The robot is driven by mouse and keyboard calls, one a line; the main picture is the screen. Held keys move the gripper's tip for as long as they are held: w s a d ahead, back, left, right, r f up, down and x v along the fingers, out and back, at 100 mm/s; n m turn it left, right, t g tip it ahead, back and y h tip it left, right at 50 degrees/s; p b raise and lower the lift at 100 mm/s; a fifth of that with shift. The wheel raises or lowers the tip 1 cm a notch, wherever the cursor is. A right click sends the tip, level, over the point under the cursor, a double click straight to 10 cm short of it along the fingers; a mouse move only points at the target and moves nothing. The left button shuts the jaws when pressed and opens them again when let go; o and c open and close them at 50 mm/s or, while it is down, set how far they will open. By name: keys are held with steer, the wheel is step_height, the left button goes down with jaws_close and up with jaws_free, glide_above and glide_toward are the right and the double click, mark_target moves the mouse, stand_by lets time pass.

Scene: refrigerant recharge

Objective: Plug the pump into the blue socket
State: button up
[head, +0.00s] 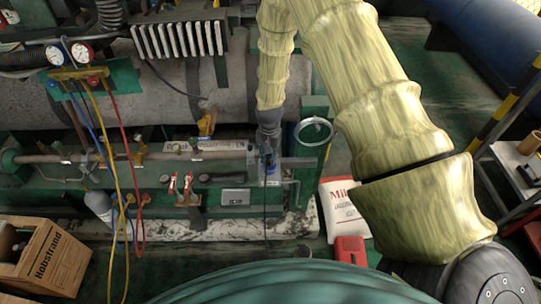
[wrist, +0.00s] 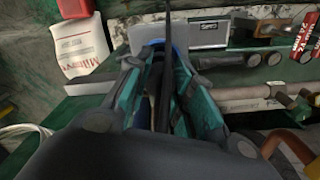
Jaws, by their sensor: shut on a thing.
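My gripper (head: 268,158) points down at the right end of the green machine frame in the head view. In the wrist view my gripper (wrist: 162,75) has its teal fingers closed around the pump's plug, whose body is mostly hidden between them. A dark cable (wrist: 167,50) runs from between the fingers; in the head view the cable (head: 265,215) hangs down. The blue socket (wrist: 181,47) shows as a blue edge just beyond the fingertips, against a light grey plate. I cannot tell whether the plug touches it or sits in it. The pump itself cannot be made out.
A handwheel (head: 313,132) stands close right of my gripper. Pipes and a grey box (head: 235,196) lie to its left. A white sack (head: 345,208) and red canister (head: 350,250) stand on the floor. Gauges with hoses (head: 68,53) hang at left, above a cardboard box (head: 52,257).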

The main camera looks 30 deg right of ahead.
steer(key=shift+f+b, duration=0.75)
steer(key=shift+f, duration=0.8)
stand_by(0.8)
steer(key=o, duration=1)
steer(key=shift+r, duration=0.1)
step_height(320, 180, up, 12)
steer(key=shift+f, duration=0.1)
steer(key=s+a+f+n, duration=0.2)
steer(key=s+a+f, duration=0.1)
steer(key=s+f, duration=0.5)
steer(key=s+a+f+n, duration=0.25)
steer(key=s+f, duration=0.45)
steer(key=s, duration=0.4)
steer(key=s+a+f+n, duration=0.1)
steer(key=s+a+n, duration=0.1)
steer(key=s, duration=0.7)
steer(key=s+a+f+n, duration=0.1)
steer(key=s+a+n, duration=0.1)
steer(key=s, duration=0.7)
steer(key=shift+s+a+f+n, duration=0.2)
steer(key=shift+s+f+n, duration=0.15)
